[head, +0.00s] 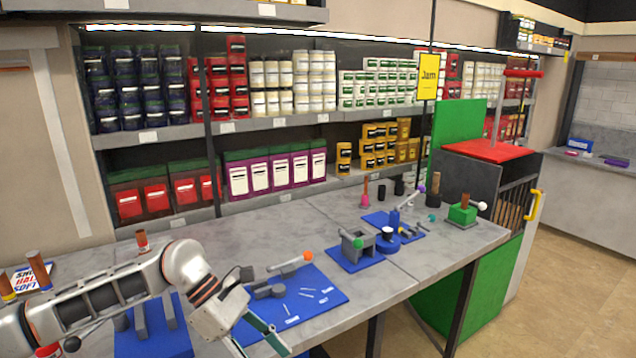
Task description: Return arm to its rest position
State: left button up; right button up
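My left arm (120,292) comes in from the left, low over the grey workbench, and bends down at a white wrist. My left gripper (262,308) is over the near left part of a blue mat (327,288). One dark finger and one green-edged finger show spread apart, and nothing is seen between them. A grey part with an orange-tipped lever (290,263) lies on the mat just beyond the gripper. My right gripper is not in view.
Several small loose parts lie on the mat. To the right stand a grey block with a green knob (358,243), a blue pump-like part (387,240) and a green block (462,214). A blue stand (153,340) is under my arm. Stocked shelves line the back wall.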

pick_arm(q)
jog(key=s+d+r+n+t+h, duration=0.2)
jog(key=d+n+h, duration=0.4)
jog(key=d, duration=0.1)
jog(key=s+d+r+n+t+h, duration=0.2)
jog(key=s+d+r+n+h, duration=0.1)
jog(key=d+n+h, duration=0.3)
jog(key=w+a+f+n+t+y, duration=0.2)
jog(key=a+f+n+t+y, duration=0.5)
jog(key=n, duration=0.8)
jog(key=w+a+f+n+t+y, duration=0.1)
jog(key=a+f+n+t+y, duration=0.4)
jog(key=a+f+n+t, duration=0.7)
jog(key=s+a+f+n+g+y, duration=0.3)
jog(key=s+f+n+g, duration=0.1)
jog(key=s+f+n, duration=0.2)
jog(key=s+a+f+n+g+y, duration=0.3)
jog(key=s+a+f+n+g, duration=0.1)
jog(key=s+f, duration=0.5)
jog(key=n+g, duration=0.1)
jog(key=n, duration=0.1)
jog(key=shift+n+g, duration=0.3)
jog(key=shift+n, duration=0.1)
jog(key=shift+f, duration=0.1)
